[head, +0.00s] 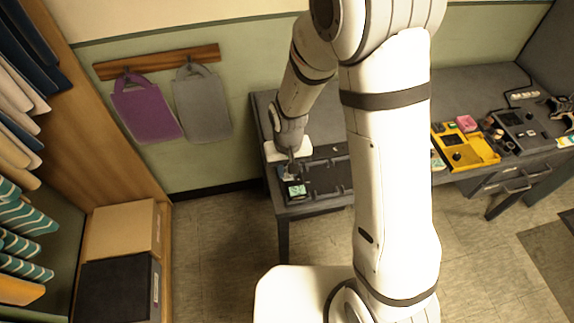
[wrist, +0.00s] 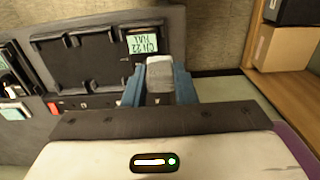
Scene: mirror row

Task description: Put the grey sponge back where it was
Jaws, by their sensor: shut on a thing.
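The grey sponge (wrist: 160,84) is a small light-grey block between the two blue fingers of my gripper (wrist: 159,88) in the wrist view. My gripper is shut on it. In the wrist view the sponge is close to the near edge of a black tray (wrist: 90,58), by a green-labelled item (wrist: 143,42). I cannot tell whether it touches anything below. In the head view my gripper (head: 291,168) is low over the left end of the table, beside the black tray (head: 335,178). The sponge is too small to make out there.
The dark table (head: 262,108) runs along the wall, partly hidden by my arm. A yellow tray (head: 480,158) with a pink block (head: 467,123) stands on its right part. A purple bag (head: 147,108) and a grey bag (head: 203,104) hang left. Cardboard and black boxes (head: 122,230) stand lower left.

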